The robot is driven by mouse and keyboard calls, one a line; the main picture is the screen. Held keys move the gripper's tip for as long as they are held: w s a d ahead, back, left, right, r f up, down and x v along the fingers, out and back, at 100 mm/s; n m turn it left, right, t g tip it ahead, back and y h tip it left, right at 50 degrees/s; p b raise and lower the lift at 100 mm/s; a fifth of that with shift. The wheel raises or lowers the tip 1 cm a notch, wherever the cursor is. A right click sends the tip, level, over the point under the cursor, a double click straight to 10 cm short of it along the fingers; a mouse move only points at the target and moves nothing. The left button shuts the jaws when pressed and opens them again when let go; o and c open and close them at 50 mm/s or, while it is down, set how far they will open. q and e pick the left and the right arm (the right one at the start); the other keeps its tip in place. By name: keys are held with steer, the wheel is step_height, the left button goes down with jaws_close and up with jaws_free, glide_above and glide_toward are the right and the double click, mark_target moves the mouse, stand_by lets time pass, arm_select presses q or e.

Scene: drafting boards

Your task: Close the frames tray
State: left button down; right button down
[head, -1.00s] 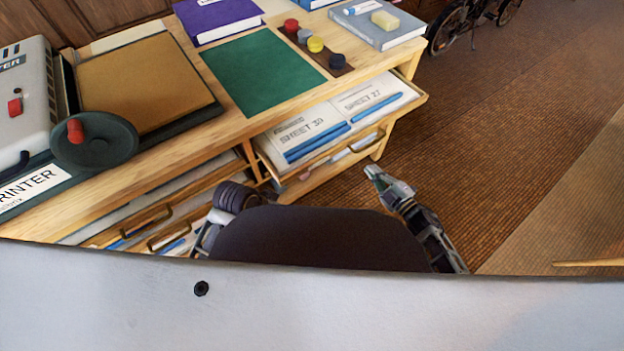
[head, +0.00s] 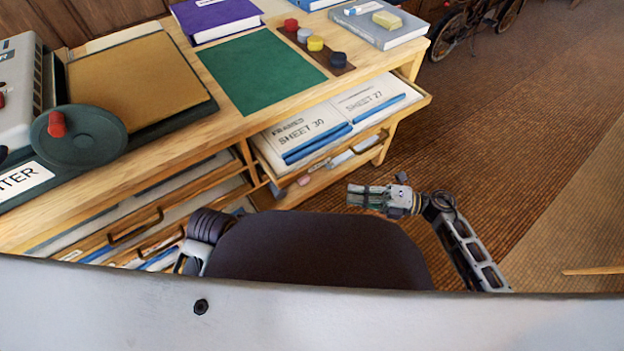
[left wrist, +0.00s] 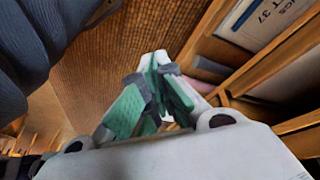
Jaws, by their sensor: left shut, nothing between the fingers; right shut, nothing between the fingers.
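The frames tray (head: 400,116) is a wooden drawer pulled out under the desk top. It holds white sheets marked "FRAMES SHEET 30" and "SHEET 27" with blue strips. My right gripper (head: 350,195) is shut and empty, in front of and below the tray, pointing left and apart from it. My left gripper (left wrist: 155,62) shows in the left wrist view, shut and empty, with green finger pads, over the brown floor beside open drawers. In the head view the left gripper is hidden behind my body.
Other drawers (head: 150,215) stand partly open at the left. The floor (head: 500,120) to the right is clear near the desk.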

mark_target(293, 176)
steer(key=shift+a, duration=0.15)
